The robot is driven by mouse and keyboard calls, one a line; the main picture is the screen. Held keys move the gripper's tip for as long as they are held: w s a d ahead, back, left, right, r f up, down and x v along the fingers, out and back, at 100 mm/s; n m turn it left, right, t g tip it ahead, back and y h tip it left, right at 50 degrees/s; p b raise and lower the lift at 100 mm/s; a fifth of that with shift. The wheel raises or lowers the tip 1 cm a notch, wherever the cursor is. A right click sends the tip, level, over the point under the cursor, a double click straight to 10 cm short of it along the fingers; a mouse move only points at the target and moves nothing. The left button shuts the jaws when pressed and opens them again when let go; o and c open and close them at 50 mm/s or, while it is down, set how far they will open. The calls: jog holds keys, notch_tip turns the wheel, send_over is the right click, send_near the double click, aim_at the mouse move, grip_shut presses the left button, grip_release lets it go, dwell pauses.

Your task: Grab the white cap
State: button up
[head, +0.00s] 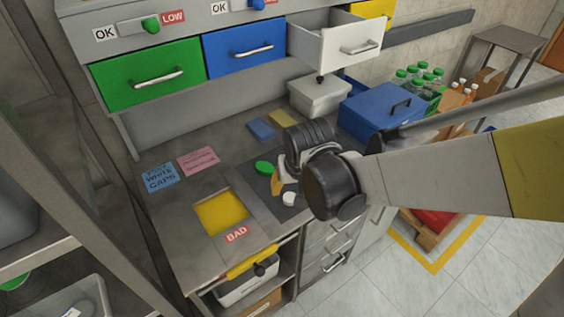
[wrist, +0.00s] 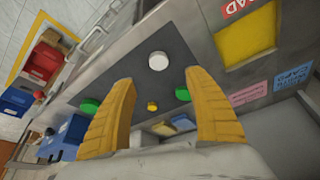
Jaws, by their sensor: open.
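The white cap (head: 288,199) lies on a dark mat (head: 254,199) on the workbench, close beside my gripper (head: 281,188) in the head view. In the wrist view the white cap (wrist: 158,61) lies just beyond the gap between the two yellow fingertips. My gripper (wrist: 160,77) is open, with nothing between its fingers, above the mat. A green cap (head: 263,167) lies on the same mat. The wrist view also shows another green cap (wrist: 89,105) and a small yellow cap (wrist: 152,106), which my arm seems to hide in the head view.
A yellow-bottomed recess (head: 222,212) marked BAD is left of the mat. A blue box (head: 376,112) and a pale bin (head: 319,97) stand at the back. The white drawer (head: 335,45) above is pulled out. Blue and pink notes lie at the left.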

jog(key=b, duration=0.2)
send_over(290, 198)
jog(key=s, duration=0.2)
notch_tip(290, 198, down, 6)
jog(key=shift+r, duration=0.2)
jog(key=b+x, duration=0.3)
jog(key=x, duration=0.2)
jog(key=shift+d+f, duration=0.15)
jog(key=shift+d, duration=0.05)
jog(key=c, duration=0.8)
